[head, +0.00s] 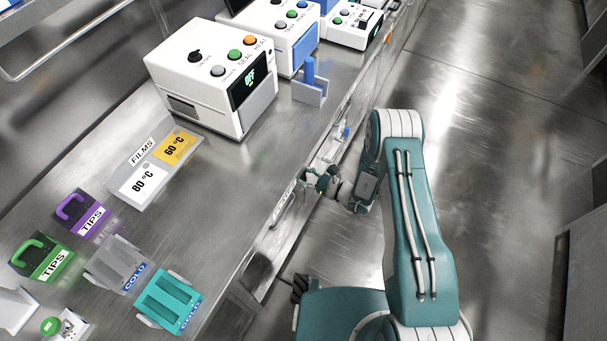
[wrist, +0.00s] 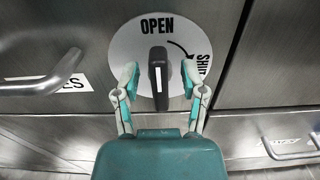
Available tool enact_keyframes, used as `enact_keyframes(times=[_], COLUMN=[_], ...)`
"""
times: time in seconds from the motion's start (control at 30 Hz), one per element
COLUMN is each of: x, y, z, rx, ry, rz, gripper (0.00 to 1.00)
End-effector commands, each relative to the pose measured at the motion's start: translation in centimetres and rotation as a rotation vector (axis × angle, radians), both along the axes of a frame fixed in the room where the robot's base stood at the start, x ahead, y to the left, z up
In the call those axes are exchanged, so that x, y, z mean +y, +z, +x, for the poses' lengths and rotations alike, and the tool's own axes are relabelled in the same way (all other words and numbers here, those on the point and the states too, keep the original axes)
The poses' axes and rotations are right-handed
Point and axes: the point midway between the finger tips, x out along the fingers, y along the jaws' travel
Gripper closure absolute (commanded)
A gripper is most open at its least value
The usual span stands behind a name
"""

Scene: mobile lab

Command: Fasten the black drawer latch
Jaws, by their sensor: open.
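The black drawer latch (wrist: 158,78) is an upright handle on a round white plate (wrist: 126,45) in the wrist view. Its top points at the word OPEN. A curved arrow runs from OPEN toward a second word on the right, partly hidden by a finger, that seems to read SHUT. My gripper (wrist: 159,76) is open, with one teal-and-grey finger on each side of the latch and a gap visible on both sides. In the head view my gripper (head: 318,180) is at the bench's front face, and the latch itself cannot be made out there.
Drawer handles stick out on the left (wrist: 45,80) and right (wrist: 290,150) of the latch in the wrist view. The bench top (head: 220,185) holds a white sealing machine (head: 190,85), film cards (head: 143,183) and tip boxes (head: 40,257). The floor right of my arm is clear.

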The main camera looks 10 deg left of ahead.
Motion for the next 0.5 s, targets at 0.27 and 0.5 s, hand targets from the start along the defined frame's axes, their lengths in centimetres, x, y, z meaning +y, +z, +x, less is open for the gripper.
enact_keyframes(times=[0.27, 0.5], x=[0.00, 0.00], y=[0.00, -0.01], z=[0.01, 0.04], rx=[0.000, 0.019], ry=[0.000, 0.000], rz=[0.000, 0.007], gripper=[1.00, 1.00])
